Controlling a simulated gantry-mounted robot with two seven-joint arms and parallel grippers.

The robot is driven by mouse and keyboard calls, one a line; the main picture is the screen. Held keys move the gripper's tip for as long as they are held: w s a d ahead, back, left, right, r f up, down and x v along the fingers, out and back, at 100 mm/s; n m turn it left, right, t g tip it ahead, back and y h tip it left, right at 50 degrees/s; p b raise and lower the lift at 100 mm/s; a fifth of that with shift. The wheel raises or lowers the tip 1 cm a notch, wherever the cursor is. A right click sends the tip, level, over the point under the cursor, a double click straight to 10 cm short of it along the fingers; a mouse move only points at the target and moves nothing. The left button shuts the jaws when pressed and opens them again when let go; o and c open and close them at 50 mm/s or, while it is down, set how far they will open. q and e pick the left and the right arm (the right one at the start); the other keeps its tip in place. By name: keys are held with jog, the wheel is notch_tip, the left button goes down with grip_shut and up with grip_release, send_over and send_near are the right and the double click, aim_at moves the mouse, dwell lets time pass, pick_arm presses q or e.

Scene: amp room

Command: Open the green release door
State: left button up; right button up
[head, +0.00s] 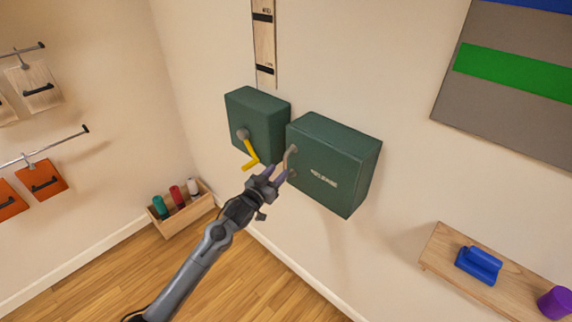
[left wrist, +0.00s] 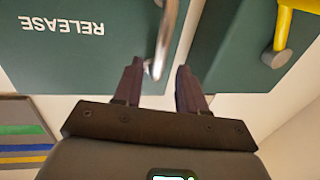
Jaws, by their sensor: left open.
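The green release door (head: 335,160) is the front of a dark green wall box marked RELEASE, and it looks shut. Its grey curved handle (head: 289,158) is on the door's left side. My left gripper (head: 272,175) is open at the lower end of this handle. In the left wrist view the door (left wrist: 90,50) appears upside down, and the metal handle (left wrist: 165,35) reaches down between the open fingers (left wrist: 157,85). I cannot tell whether the fingers touch it. My right gripper is not in view.
A second green box (head: 255,115) with a yellow crank (head: 250,155) is close on the left; the crank also shows in the left wrist view (left wrist: 282,35). A wooden shelf (head: 440,245) holds a blue object (head: 478,264) and a purple cup (head: 555,302). A wooden bin (head: 180,220) stands on the floor.

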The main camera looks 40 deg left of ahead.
aim_at(285, 165)
pick_arm(q)
jog(key=shift+w+a, duration=0.2)
jog(key=shift+w, duration=1.35)
jog(key=shift+w+a, duration=0.15)
jog(key=shift+w, duration=1.35)
jog(key=shift+c, duration=0.5)
grip_shut()
